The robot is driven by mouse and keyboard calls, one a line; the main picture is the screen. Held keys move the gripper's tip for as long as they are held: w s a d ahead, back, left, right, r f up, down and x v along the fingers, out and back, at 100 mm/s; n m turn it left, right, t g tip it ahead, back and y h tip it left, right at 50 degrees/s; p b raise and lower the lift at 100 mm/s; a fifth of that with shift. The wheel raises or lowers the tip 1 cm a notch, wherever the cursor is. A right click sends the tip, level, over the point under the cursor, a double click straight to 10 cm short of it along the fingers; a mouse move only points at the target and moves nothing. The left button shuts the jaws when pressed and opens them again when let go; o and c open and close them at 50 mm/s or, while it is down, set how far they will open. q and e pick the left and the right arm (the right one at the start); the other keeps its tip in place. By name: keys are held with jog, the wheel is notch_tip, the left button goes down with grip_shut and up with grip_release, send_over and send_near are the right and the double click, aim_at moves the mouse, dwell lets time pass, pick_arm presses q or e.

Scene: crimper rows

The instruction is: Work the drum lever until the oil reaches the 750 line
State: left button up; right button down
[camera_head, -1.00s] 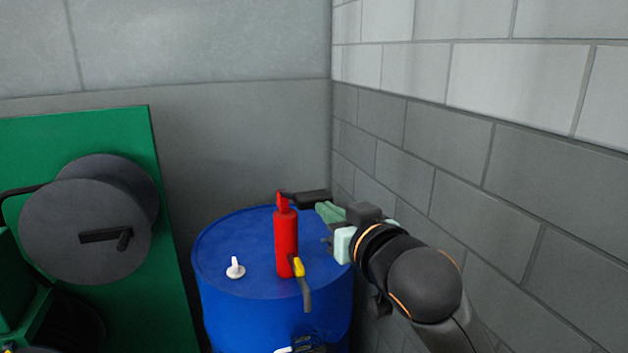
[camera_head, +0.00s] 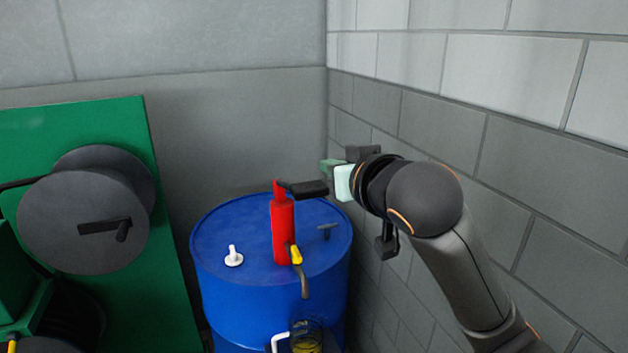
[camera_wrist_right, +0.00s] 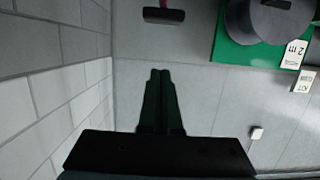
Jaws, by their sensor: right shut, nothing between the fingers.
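A red hand pump (camera_head: 283,228) stands upright on the blue drum (camera_head: 230,292). Its black lever (camera_head: 308,189) points right from the pump's top, and its yellow-collared spout (camera_head: 297,256) hangs at the front. My right gripper (camera_head: 330,166) is shut and empty, a little above and to the right of the lever's end, apart from it. In the right wrist view, its closed fingers (camera_wrist_right: 160,88) point up the picture, and the lever (camera_wrist_right: 164,15) shows beyond them at the top. A container with yellowish contents (camera_head: 306,338) is partly visible below the spout; no 750 line is readable. My left gripper is not in view.
A block wall (camera_head: 520,190) stands close on the right. A green panel with a grey reel (camera_head: 85,222) stands at the left.

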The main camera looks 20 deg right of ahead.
jog(key=p, duration=0.1)
send_over(314, 182)
jog(key=s+a, duration=0.1)
jog(key=s, duration=0.3)
notch_tip(314, 182, down, 2)
jog(key=shift+w+a+f+p, duration=0.15)
jog(key=shift+f+p, duration=0.2)
jog(key=shift+f, duration=1.75)
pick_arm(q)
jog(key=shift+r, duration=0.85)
